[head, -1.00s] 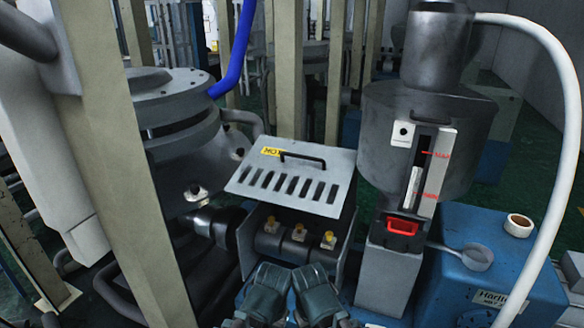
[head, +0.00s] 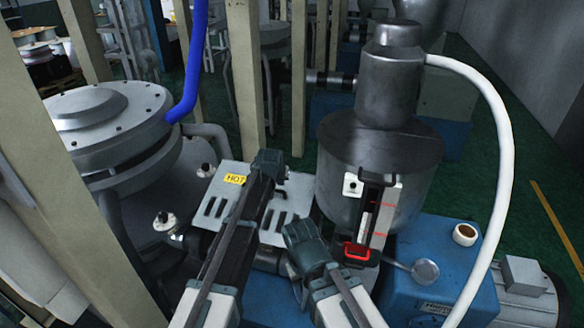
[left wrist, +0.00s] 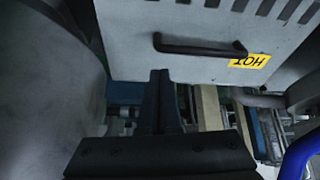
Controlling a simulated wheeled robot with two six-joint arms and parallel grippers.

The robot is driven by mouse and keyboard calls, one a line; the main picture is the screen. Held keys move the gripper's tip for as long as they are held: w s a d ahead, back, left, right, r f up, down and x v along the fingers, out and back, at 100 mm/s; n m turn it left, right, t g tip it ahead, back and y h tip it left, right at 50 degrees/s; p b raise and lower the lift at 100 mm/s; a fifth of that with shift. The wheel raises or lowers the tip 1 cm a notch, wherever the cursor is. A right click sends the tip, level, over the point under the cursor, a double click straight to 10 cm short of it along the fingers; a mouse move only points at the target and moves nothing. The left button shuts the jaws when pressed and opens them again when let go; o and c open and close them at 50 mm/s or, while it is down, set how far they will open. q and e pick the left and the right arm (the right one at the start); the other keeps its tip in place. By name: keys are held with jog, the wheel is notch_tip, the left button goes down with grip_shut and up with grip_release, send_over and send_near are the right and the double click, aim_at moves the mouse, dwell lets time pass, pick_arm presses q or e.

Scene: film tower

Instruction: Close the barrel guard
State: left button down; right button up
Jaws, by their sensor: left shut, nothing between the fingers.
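The barrel guard is a grey slotted plate (head: 212,188) with a yellow HOT label (head: 235,179). It is tilted up at the middle of the head view, partly hidden by my left arm. My left gripper (head: 268,160) is at the guard's far edge, shut and empty. In the left wrist view the guard (left wrist: 125,50) fills the top, with its black bar handle (left wrist: 200,47). My shut fingertips (left wrist: 160,75) show just below the handle, apart from it in the picture. My right gripper (head: 305,235) is low, right of the guard; its jaws are unclear.
A blue machine body (head: 435,265) is at the lower right. A round lidded vessel (head: 105,120) and beige posts (head: 247,90) stand left and behind.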

pick_arm(q)
jog(key=w, duration=0.1)
jog(key=w+r, duration=0.2)
jog(key=shift+d, duration=0.3)
pick_arm(e)
jog(key=shift+w+d+r, duration=0.15)
jog(key=shift+r, duration=0.25)
jog(key=shift+w+d+r, duration=0.1)
jog(key=shift+r, duration=0.25)
jog(key=shift+f, duration=0.1)
pick_arm(q)
jog(key=b, duration=0.8)
send_over(284, 187)
jog(key=s, duration=0.1)
jog(key=f, duration=0.8)
jog(key=shift+d+f, duration=0.3)
jog(key=shift+f, duration=0.05)
jog(key=s, duration=0.4)
jog(key=shift+s+a+f+b, duration=0.15)
jog(key=shift+s+a+b, duration=0.1)
jog(key=shift+b, duration=0.1)
jog(key=shift+w+f, duration=0.1)
jog(key=shift+w, duration=0.1)
pick_arm(e)
notch_tip(284, 187, down, 9)
pick_arm(q)
jog(key=shift+s, duration=0.1)
